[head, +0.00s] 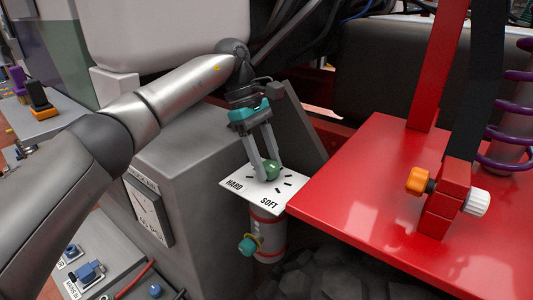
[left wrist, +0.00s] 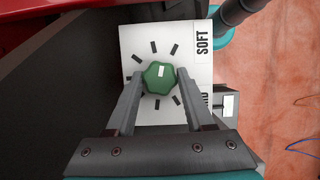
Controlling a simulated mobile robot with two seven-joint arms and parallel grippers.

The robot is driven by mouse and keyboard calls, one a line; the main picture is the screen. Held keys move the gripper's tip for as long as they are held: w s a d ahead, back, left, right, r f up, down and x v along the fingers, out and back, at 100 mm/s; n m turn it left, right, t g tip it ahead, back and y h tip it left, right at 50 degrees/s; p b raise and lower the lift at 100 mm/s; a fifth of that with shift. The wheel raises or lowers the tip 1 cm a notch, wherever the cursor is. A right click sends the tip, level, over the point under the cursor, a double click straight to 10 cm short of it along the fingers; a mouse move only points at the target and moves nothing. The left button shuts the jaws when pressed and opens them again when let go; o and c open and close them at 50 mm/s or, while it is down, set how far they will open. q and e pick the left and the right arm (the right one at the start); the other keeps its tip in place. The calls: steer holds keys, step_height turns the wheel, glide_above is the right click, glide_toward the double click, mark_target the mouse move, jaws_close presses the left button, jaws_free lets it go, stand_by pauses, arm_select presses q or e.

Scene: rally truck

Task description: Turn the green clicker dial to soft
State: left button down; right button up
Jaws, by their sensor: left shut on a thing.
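The green clicker dial (head: 270,170) sits on a white plate (head: 240,186) marked HARD at the left and SOFT nearer the front, with black tick marks around the dial. My left gripper (head: 266,171) comes down from above, its two fingers shut on the dial from both sides. In the left wrist view the lobed dial (left wrist: 159,77) lies between the fingertips (left wrist: 159,84). A small white mark on top of it lies near its middle. SOFT is at the upper right of the plate (left wrist: 135,40) there, and HARD is partly hidden by a finger. My right gripper is not in view.
A red table-like panel (head: 380,200) lies close to the right of the plate, with an orange and a white knob (head: 476,202) on a red block. A grey box (head: 190,160) stands to the left. A cylinder with a teal knob (head: 248,245) is below the plate.

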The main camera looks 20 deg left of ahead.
arm_select(q)
steer(key=shift+w+m+g+y+p, duration=0.1)
steer(key=shift+m+g+y+p, duration=0.4)
steer(key=shift+m, duration=1.1)
steer(key=shift+d, duration=0.1)
steer(key=shift+c, duration=1.4)
jaws_free()
